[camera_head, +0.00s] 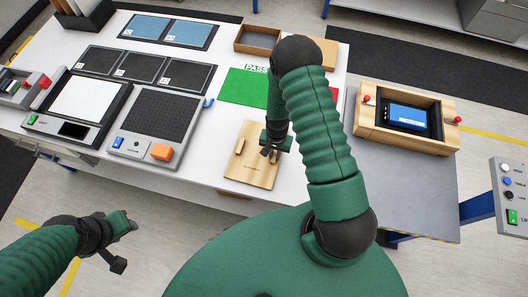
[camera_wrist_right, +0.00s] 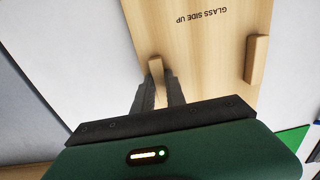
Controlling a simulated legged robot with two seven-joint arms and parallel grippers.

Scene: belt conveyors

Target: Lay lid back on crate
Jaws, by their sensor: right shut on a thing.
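The wooden lid (camera_head: 248,174) is a flat light panel with two raised handle blocks, at the front edge of the white table. In the wrist view the lid (camera_wrist_right: 210,50) reads "GLASS SIDE UP". My right gripper (camera_head: 271,152) is shut on one of its handle blocks (camera_wrist_right: 156,68); the other block (camera_wrist_right: 257,58) is free. I cannot tell whether the lid touches the table. The open wooden crate (camera_head: 437,144) stands on the grey surface at right, with a blue device (camera_head: 408,115) inside. My left gripper (camera_head: 124,243) is empty and open at lower left, away from the table.
A green PASS mat (camera_head: 246,86) lies behind the lid. A grey scale-like unit (camera_head: 155,118) with an orange block (camera_head: 161,152) is left of it. A wooden tray (camera_head: 257,41) is at the back. A button panel (camera_head: 510,195) stands at far right.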

